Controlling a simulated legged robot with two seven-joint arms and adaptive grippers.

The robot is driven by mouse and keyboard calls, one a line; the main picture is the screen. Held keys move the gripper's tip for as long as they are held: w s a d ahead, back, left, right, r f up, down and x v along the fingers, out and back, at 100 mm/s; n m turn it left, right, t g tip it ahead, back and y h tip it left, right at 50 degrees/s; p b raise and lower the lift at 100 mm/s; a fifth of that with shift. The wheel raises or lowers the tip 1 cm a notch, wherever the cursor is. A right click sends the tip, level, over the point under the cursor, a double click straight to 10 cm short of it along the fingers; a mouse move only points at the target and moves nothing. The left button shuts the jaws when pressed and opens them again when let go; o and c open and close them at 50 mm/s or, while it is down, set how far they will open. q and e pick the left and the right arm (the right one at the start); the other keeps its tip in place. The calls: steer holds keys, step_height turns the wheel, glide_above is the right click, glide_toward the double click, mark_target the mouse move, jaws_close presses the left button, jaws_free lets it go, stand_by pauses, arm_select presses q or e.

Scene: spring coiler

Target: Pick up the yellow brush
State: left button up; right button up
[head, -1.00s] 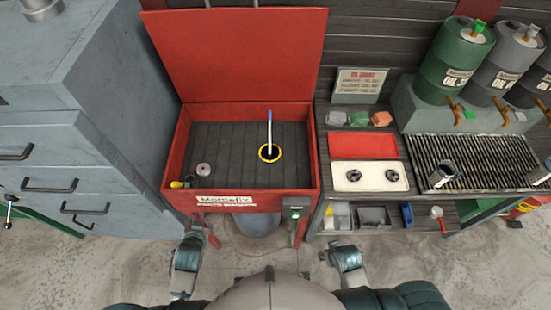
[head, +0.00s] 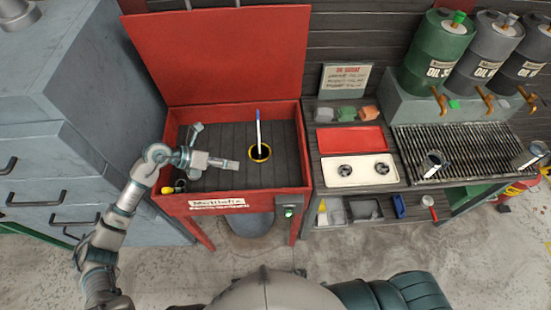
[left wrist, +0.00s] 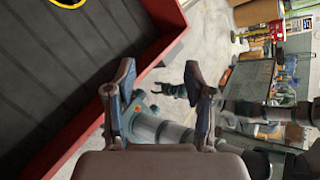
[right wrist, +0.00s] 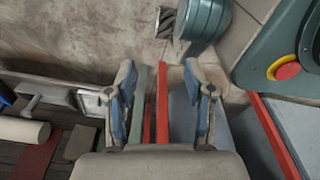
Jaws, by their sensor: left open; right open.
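A thin upright stick with a blue tip (head: 258,118) stands in a dark hole with a yellow ring (head: 260,153) in the red basin; I cannot tell whether this is the yellow brush. A small yellow object (head: 180,186) lies in the basin's front left corner. My left gripper (head: 230,164) reaches over the basin, left of the ring and apart from it. In the left wrist view my left gripper (left wrist: 160,75) is open and empty; the ring (left wrist: 68,2) shows at the top. My right gripper (right wrist: 159,80) is open and empty, and hidden in the head view.
The red basin (head: 165,160) has a raised lid (head: 220,55) behind. A bench at right carries a white tray with two dark knobs (head: 360,172), a grate (head: 455,150) and oil drums (head: 440,55). A grey cabinet (head: 70,110) stands at left.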

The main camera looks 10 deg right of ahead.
arm_select(q)
steer(key=w+a+f+y, duration=0.25)
steer(key=a+y, duration=0.45)
steer(key=a, duration=0.7)
step_height(320, 180, up, 2)
steer(key=n+g+y, duration=0.1)
steer(key=y, duration=0.3)
glide_above(172, 191)
steer(key=w+a, duration=0.1)
steer(key=w, duration=0.1)
step_height(172, 191, down, 11)
steer(key=shift+w+d+r+p, duration=0.1)
steer(key=shift+d+r+p, duration=0.05)
steer(key=shift+p, duration=0.35)
steer(key=shift+f, duration=0.6)
steer(key=f, duration=0.2)
steer(key=s+f+p, duration=0.1)
steer(key=f, duration=0.1)
steer(key=shift+f, duration=0.4)
jaws_close()
arm_select(e)
steer(key=s+d+f, duration=0.1)
steer(key=s+f, duration=0.1)
steer(key=s, duration=0.6)
steer(key=shift+d, duration=0.2)
